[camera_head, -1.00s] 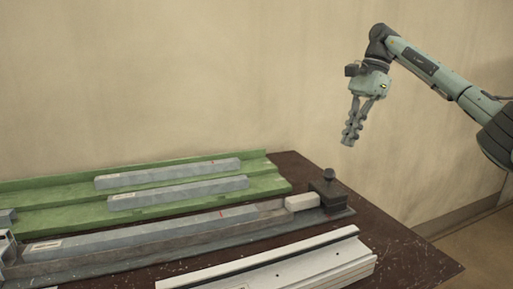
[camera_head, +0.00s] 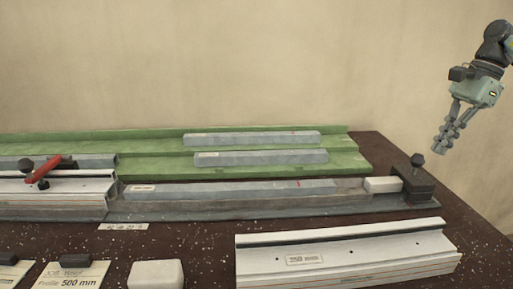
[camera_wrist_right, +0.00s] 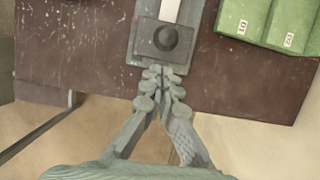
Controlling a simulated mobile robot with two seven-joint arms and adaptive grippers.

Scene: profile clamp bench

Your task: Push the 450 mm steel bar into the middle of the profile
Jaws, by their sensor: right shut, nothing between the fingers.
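A long grey steel bar (camera_head: 235,190) with a red mark near its right end lies in the grey channel (camera_head: 220,211) in the middle of the bench. Its label is too small to read. Its left end is close to a pale profile (camera_head: 55,202) under a red-handled clamp (camera_head: 44,170). A white block (camera_head: 383,184) sits between the bar's right end and a dark end stop with a knob (camera_head: 418,176). My right gripper (camera_head: 441,147) is shut and empty, above and right of the stop. In the wrist view its fingertips (camera_wrist_right: 161,74) point at the stop (camera_wrist_right: 165,40). My left gripper is not in view.
Two more grey bars (camera_head: 250,139) (camera_head: 260,157) lie on the green rack (camera_head: 150,152) behind. The bench's right end is clear.

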